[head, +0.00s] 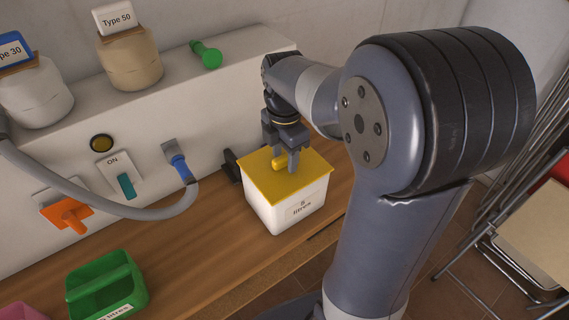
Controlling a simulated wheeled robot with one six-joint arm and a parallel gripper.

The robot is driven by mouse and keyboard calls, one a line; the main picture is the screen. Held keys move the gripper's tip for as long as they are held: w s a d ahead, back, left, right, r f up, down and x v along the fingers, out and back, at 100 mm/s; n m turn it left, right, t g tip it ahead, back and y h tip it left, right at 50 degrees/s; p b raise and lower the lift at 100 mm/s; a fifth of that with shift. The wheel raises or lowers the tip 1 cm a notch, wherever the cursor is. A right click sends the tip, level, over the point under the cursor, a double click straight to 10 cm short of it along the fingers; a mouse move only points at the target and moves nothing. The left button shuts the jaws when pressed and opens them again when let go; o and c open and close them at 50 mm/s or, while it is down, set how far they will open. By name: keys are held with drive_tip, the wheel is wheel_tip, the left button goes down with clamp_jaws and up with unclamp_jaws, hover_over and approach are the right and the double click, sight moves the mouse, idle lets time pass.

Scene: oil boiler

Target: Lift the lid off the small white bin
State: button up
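The small white bin (288,213) stands on the wooden worktop, with dark lettering on its front. Its flat yellow lid (308,173) sits on top and covers the opening. A yellow knob (279,164) stands up from the lid. My gripper (282,158) points down over the lid, with its two dark fingers spread apart around the knob. The right finger reaches down close beside the knob. I cannot tell whether the fingers touch it. My arm comes in from the right.
A grey hose with a blue end (181,168) curves left of the bin. An orange lever (68,213) and ON switch (120,175) are on the white wall. A green divided bin (105,287) is at lower left.

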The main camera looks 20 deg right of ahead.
clamp_jaws()
drive_tip(key=shift+r, duration=0.1)
idle(0.3)
